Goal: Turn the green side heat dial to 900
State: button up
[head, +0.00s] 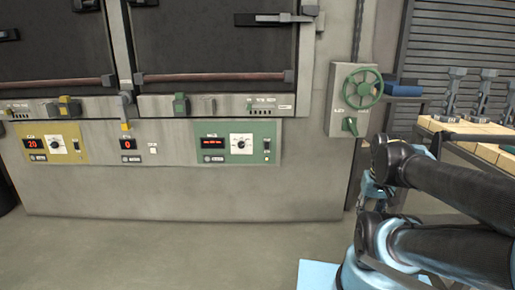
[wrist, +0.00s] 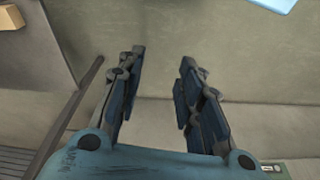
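The green control panel (head: 237,142) is on the right part of the furnace front in the head view. Its round white heat dial (head: 241,144) has a dark knob and sits right of a red-lit display (head: 213,142), whose digits are too small to read. My gripper (wrist: 158,78) is open and empty in the wrist view, with its two dark fingers apart. In the head view my arm is at the right, well away from the dial, and the gripper is mostly hidden behind the arm links. A piece of green panel shows at the wrist view's bottom right corner.
A yellow panel (head: 71,143) reading 20 and a middle display (head: 128,144) reading 0 are left of the green panel. A grey box with a green handwheel (head: 362,89) stands right of it. A table (head: 452,126) with metal parts is at the right. The floor before the furnace is clear.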

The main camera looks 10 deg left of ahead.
jog(key=shift+d, duration=0.3)
